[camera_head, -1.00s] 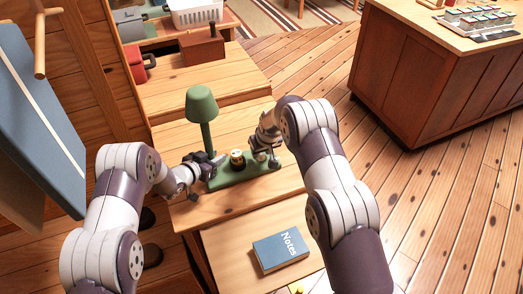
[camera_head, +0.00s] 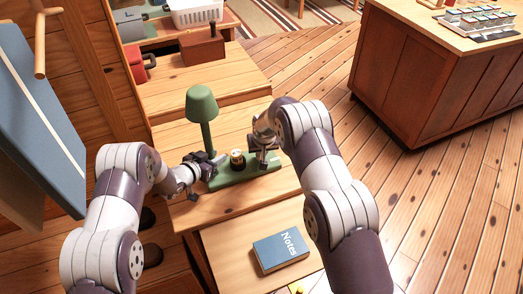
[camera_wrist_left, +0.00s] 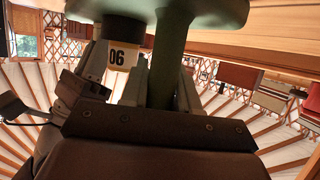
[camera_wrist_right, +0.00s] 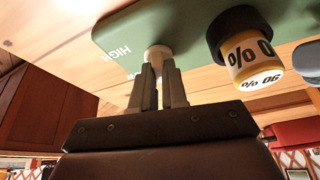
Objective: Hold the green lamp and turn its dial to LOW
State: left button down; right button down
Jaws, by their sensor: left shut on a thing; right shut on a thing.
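The green lamp (camera_head: 202,103) stands upright on the wooden table, its post rising from a flat base. My left gripper (camera_head: 211,167) is shut on its post, which shows between the fingers in the left wrist view (camera_wrist_left: 166,65). My right gripper (camera_head: 263,163) is shut on a pale round dial (camera_wrist_right: 157,56) on the base, beside printed "HIGH" lettering; a second word is mostly hidden by the fingers. A dark-topped yellow and white drum (camera_head: 237,160) with printed numbers sits on the base between my grippers. The dial's pointing direction cannot be made out.
A blue Notes book (camera_head: 280,250) lies on the lower surface in front. A brown box with a handle (camera_head: 202,47), a red object (camera_head: 137,65) and a white basket (camera_head: 195,12) are at the back. Bare table (camera_head: 245,205) lies in front of the lamp.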

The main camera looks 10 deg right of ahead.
jog(key=m, duration=0.2)
jog(key=m+h, duration=0.1)
jog(key=m, duration=0.1)
jog(key=shift+a+m+h, duration=0.15)
jog(key=shift+m+h, duration=0.15)
jog(key=shift+w+m+g+h, duration=0.1)
jog(key=shift+m+g+h, duration=0.25)
jog(key=shift+m, duration=0.8)
jog(key=shift+m+g+h, duration=0.35)
jog(key=shift+m, duration=0.8)
jog(key=c, duration=1.1)
grip_release()
jog(key=shift+c, duration=0.2)
jog(key=v, duration=1.2)
jog(key=shift+a, duration=0.15)
